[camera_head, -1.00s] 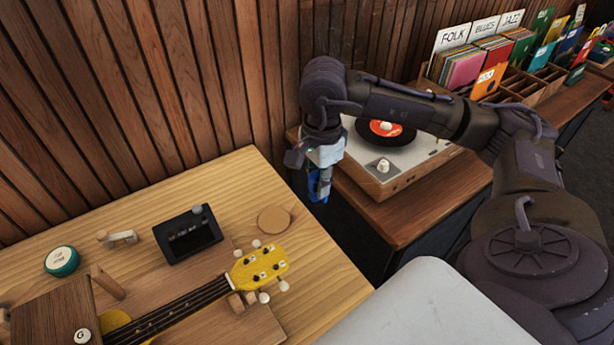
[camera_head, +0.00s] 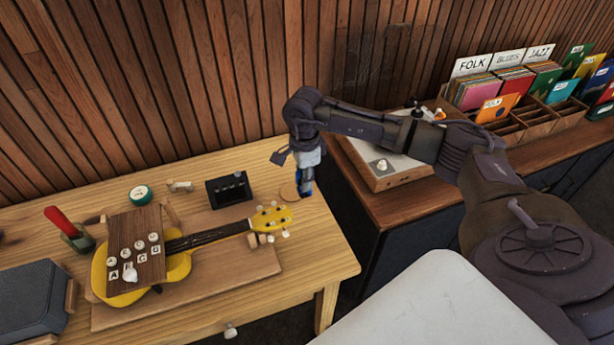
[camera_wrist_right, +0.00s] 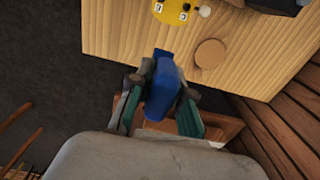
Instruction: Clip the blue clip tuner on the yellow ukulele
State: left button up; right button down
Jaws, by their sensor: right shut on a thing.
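The yellow ukulele (camera_head: 175,268) lies on a wooden board on the table, its headstock (camera_head: 270,217) pointing right. The headstock also shows at the top of the right wrist view (camera_wrist_right: 176,12). My right gripper (camera_head: 305,186) points down beyond the headstock, to its right, near the table's right edge. It is shut on the blue clip tuner (camera_wrist_right: 163,88), which sits between the fingers in the right wrist view. The tuner is apart from the headstock. Small detail of its jaws cannot be made out. My left gripper is not in view.
A round cork coaster (camera_head: 289,191) lies by the gripper. A black box (camera_head: 229,190) stands behind the ukulele neck. A wooden board with lettered knobs (camera_head: 135,245) covers part of the ukulele body. A turntable (camera_head: 385,170) and record crates (camera_head: 530,112) stand at right.

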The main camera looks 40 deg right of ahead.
aim_at(305, 194)
jog(key=shift+w+f, duration=0.1)
jog(key=shift+f, duration=0.6)
jog(key=shift+f+b, duration=0.3)
jog(key=shift+b, duration=0.15)
jog(key=shift+f+b, duration=0.55)
jog(key=shift+f, duration=0.7)
notch_tip(305, 194, down, 3)
jog(key=shift+r+b, duration=0.2)
jog(key=shift+b, duration=1.05)
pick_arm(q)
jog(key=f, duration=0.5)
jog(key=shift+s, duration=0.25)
pick_arm(e)
jog(key=shift+f, duration=0.25)
pick_arm(q)
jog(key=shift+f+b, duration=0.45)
jog(key=shift+b, duration=0.1)
